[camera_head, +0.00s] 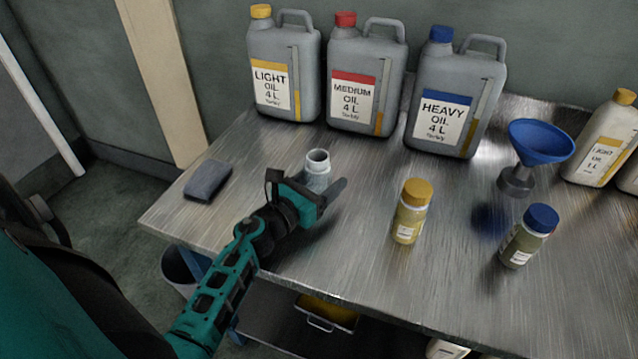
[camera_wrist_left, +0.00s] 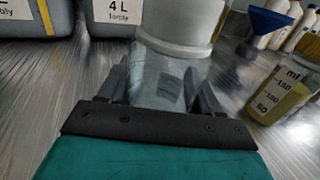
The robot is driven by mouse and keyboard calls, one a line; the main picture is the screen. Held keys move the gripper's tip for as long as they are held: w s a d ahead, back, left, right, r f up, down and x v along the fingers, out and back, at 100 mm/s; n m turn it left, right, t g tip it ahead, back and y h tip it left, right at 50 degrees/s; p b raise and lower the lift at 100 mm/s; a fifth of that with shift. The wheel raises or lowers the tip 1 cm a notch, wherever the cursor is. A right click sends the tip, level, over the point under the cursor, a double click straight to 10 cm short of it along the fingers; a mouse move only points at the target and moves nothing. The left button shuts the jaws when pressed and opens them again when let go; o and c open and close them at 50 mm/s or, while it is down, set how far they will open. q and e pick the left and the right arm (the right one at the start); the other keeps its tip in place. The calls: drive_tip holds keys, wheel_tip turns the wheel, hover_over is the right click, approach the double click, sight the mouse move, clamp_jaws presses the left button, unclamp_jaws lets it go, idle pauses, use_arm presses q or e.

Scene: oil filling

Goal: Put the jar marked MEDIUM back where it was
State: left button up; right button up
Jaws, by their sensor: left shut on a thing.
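An uncapped clear grey jar with a whitish open neck (camera_head: 318,164) is upright between the fingers of my left gripper (camera_head: 310,187), near the middle left of the steel table. My left gripper is shut on this jar; in the left wrist view the jar (camera_wrist_left: 160,75) fills the space between the fingers. Its marking cannot be read, and the gripper hides its lower part. I cannot tell whether its base touches the table. A yellow-capped jar (camera_head: 410,213) and a blue-capped jar (camera_head: 528,238) stand to the right, their labels too small to read. My right gripper is not in view.
Canisters LIGHT (camera_head: 284,68), MEDIUM (camera_head: 364,75) and HEAVY (camera_head: 455,95) stand along the back of the table (camera_head: 350,260). A blue funnel (camera_head: 542,142) sits on a stand at right, beside a pale LIGHT bottle (camera_head: 603,140). A grey cloth (camera_head: 208,180) lies at the left edge.

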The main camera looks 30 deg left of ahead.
use_arm(q)
drive_tip(key=shift+f, duration=0.25)
drive_tip(key=shift+r, duration=0.1)
drive_tip(key=shift+f, duration=0.2)
drive_tip(key=o, duration=1.2)
drive_tip(key=shift+r, duration=0.1)
drive_tip(key=shift+c, duration=0.2)
